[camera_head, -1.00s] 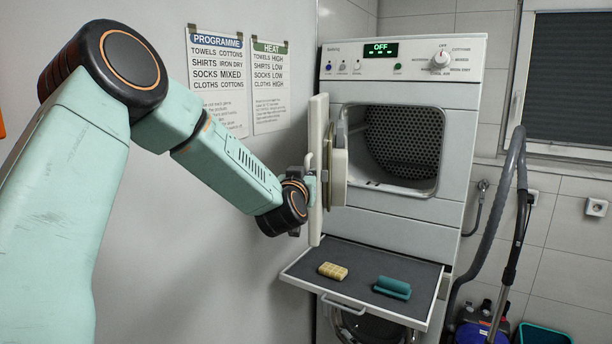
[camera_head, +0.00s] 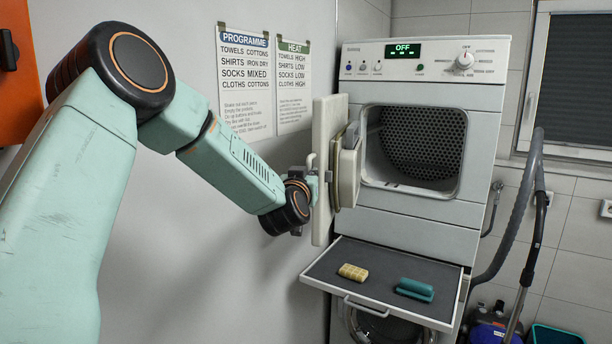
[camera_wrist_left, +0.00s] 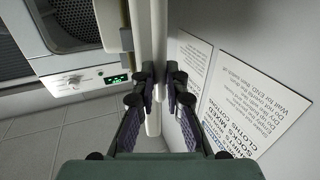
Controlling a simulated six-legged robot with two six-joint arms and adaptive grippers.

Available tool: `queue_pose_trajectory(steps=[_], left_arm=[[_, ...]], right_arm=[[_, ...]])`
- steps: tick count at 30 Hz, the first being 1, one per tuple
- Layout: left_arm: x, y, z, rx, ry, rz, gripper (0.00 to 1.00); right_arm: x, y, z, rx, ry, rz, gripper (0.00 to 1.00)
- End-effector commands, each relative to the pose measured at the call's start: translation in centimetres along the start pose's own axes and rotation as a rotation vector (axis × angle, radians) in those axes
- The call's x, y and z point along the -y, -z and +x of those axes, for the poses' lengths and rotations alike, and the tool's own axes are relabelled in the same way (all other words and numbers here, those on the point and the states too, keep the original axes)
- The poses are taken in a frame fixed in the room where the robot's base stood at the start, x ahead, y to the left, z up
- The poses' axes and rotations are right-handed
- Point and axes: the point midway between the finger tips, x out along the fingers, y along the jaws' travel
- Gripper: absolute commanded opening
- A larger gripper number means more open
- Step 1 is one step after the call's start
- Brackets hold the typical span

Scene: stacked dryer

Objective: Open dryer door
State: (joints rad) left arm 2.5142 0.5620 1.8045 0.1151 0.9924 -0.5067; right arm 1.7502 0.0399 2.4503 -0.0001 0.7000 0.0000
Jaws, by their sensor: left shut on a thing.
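My left gripper (camera_head: 312,182) is at the door's outer side, by the pale door handle (camera_head: 309,160). In the left wrist view its fingers (camera_wrist_left: 161,75) are shut around the pale handle bar (camera_wrist_left: 153,125). The exact contact is partly hidden. My right gripper is not in view.
A wall with printed sheets (camera_head: 245,75) is close on the left. A vacuum hose (camera_head: 520,210) stands right of the dryer.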

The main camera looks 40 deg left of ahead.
Motion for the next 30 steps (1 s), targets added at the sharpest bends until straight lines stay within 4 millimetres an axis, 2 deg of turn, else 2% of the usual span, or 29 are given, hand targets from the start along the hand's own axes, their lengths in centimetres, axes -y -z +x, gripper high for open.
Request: queue_pose_trajectory(steps=[20, 21, 28, 30], left_arm=[[-0.07, -0.08, 0.03, 0.002, 0.0, -0.001, 0.0], [-0.05, -0.07, 0.03, 0.002, 0.0, -0.001, 0.15], [0.06, -0.05, 0.02, 0.002, 0.0, -0.001, 0.34], [0.13, -0.05, 0.02, 0.001, 0.0, -0.001, 0.36]], right_arm=[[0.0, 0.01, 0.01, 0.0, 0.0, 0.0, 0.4], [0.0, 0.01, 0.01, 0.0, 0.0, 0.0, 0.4], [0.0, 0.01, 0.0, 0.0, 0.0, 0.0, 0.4], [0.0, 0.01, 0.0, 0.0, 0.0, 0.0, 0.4]])
